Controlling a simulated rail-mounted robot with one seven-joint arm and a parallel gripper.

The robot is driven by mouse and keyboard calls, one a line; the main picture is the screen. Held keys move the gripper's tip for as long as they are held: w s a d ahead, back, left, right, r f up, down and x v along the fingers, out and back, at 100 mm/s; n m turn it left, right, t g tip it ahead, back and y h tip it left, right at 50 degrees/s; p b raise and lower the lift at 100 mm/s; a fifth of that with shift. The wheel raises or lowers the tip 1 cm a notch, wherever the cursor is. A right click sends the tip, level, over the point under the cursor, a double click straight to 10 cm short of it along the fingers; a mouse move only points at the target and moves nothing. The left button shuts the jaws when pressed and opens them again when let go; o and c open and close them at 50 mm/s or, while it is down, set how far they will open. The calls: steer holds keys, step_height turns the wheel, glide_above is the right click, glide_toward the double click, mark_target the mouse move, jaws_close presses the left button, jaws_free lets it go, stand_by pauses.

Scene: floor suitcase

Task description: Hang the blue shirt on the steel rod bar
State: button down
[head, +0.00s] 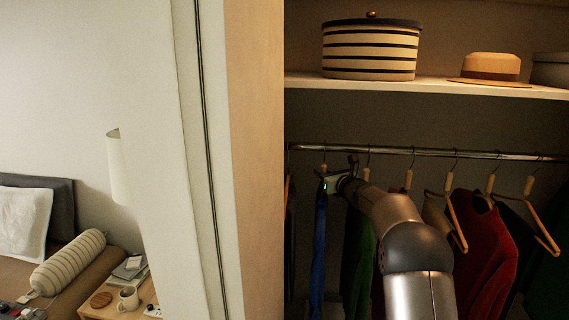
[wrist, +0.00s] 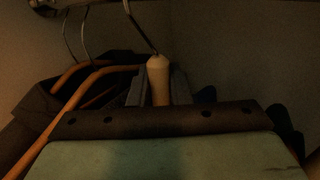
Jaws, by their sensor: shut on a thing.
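The blue shirt (head: 318,245) hangs edge-on at the left end of the closet in the head view. My gripper (head: 332,184) is at its top, just below the steel rod bar (head: 430,153). In the wrist view my gripper (wrist: 158,90) is shut on the pale neck of a hanger (wrist: 158,68), with a finger on each side. Its hook (wrist: 139,28) runs up out of the frame; in the head view a hook (head: 323,160) reaches the rod's height. I cannot tell whether it rests on the rod. The shirt is too dark to make out in the wrist view.
Green and red garments (head: 490,250) and several wooden hangers (head: 457,222) hang to the right. A shelf (head: 440,87) above holds a striped box (head: 370,50) and a hat (head: 491,68). The closet's side panel (head: 255,160) is close on the left.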

steer(key=shift+r, duration=0.15)
steer(key=shift+s+r+p, duration=0.35)
steer(key=shift+r+p, duration=0.25)
steer(key=shift+r, duration=0.3)
steer(key=s+a+b, duration=0.2)
steer(key=s+b, duration=0.8)
steer(key=s, duration=0.4)
steer(key=shift+s+r, duration=0.35)
steer(key=shift+r, duration=0.1)
steer(key=shift+a, duration=0.1)
